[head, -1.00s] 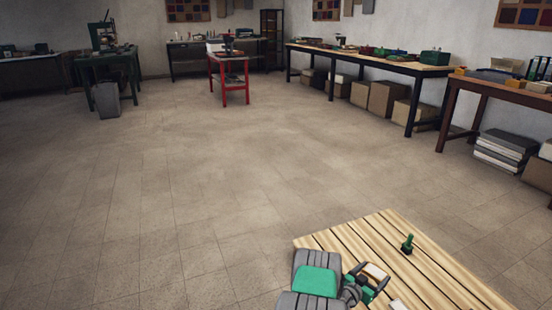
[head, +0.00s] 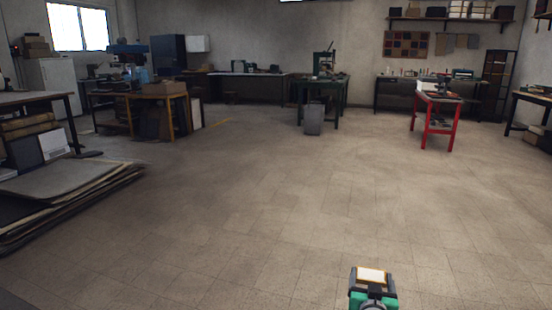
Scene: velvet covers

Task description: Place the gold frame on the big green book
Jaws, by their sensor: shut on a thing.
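My gripper (head: 371,279) is at the bottom of the head view, right of centre, out over the floor. It is shut on a small flat piece with a gold edge and a pale centre, which looks like the gold frame (head: 371,274). The frame appears clear of any surface. The lower part of the gripper is cut off by the picture's edge. I cannot make out a big green book in this view.
Open tiled floor (head: 270,210) fills the middle. A low stack of sheets (head: 75,195) lies at the left. A red table (head: 437,101) stands at the right back, a grey bin (head: 313,119) by a green bench (head: 325,86). Other benches line the walls.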

